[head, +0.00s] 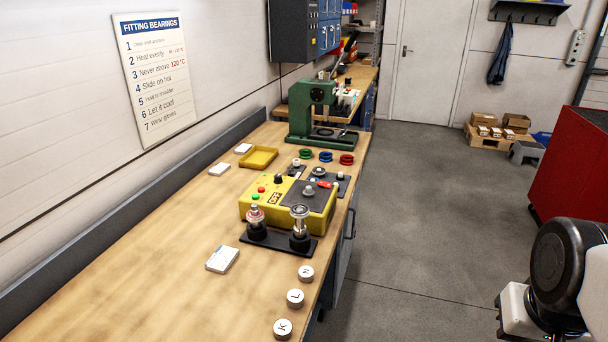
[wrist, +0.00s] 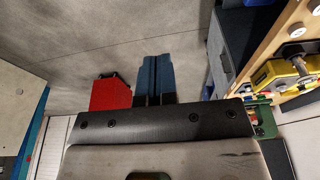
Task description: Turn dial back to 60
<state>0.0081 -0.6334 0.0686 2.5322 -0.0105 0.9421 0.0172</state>
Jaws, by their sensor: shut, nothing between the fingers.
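A yellow heater box (head: 255,212) stands on the wooden bench in the head view. In the wrist view, part of a yellow box (wrist: 268,74) shows at the upper right, seemingly the same heater. My gripper (wrist: 154,62) is shut and empty, its two blue fingers side by side. It is well away from the bench, over the floor. In the head view only part of my arm shows at the lower right.
On the bench (head: 150,260), a black stand (head: 275,241) with two posts is in front of the heater. A green press (head: 300,115), a yellow tray (head: 258,157), coloured rings and white lettered caps (head: 295,298) surround it. A red cabinet (head: 570,170) stands right; the floor between is clear.

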